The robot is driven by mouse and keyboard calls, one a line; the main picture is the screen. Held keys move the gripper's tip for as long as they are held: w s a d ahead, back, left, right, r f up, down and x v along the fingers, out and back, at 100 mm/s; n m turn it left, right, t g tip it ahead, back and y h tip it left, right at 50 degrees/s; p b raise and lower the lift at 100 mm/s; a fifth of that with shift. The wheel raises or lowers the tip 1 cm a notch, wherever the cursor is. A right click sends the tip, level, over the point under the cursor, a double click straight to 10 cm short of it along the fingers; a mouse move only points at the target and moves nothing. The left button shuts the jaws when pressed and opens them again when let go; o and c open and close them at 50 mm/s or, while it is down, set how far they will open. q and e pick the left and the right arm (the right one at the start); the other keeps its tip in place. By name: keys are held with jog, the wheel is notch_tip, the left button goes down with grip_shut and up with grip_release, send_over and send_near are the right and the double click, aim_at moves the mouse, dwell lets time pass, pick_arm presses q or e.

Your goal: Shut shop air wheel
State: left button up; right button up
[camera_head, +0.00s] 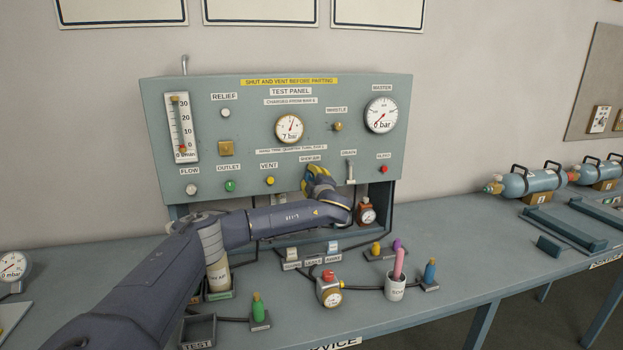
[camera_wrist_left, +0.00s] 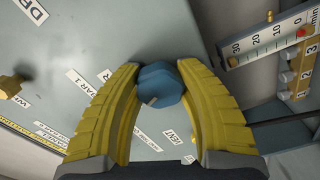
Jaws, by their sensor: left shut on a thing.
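The shop air wheel (camera_wrist_left: 160,86) is a blue faceted knob on the grey-green test panel (camera_head: 215,120). In the wrist view it sits between the two yellow ribbed fingers of my left gripper. My left gripper (camera_head: 317,178) is shut on it, at the panel's lower middle under the shop air label (camera_head: 309,158). In the head view my gripper hides the wheel. A short pale mark shows on the wheel's face. The gauge (camera_head: 289,128) above it reads about 7 bar. The master gauge (camera_head: 381,115) reads about 0 bar. My right gripper is not in view.
The yellow vent knob (camera_head: 270,181) is left of my gripper, and the drain lever (camera_head: 350,172) is to its right. A small gauge block (camera_head: 367,212) stands below.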

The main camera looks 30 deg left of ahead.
pick_arm(q)
jog(key=shift+d+m, duration=0.1)
jog(key=shift+m, duration=1.7)
jog(key=shift+f+m, duration=0.15)
jog(key=shift+m, duration=0.35)
jog(key=o, duration=1.3)
jog(key=shift+o, duration=0.2)
jog(key=v, duration=1.2)
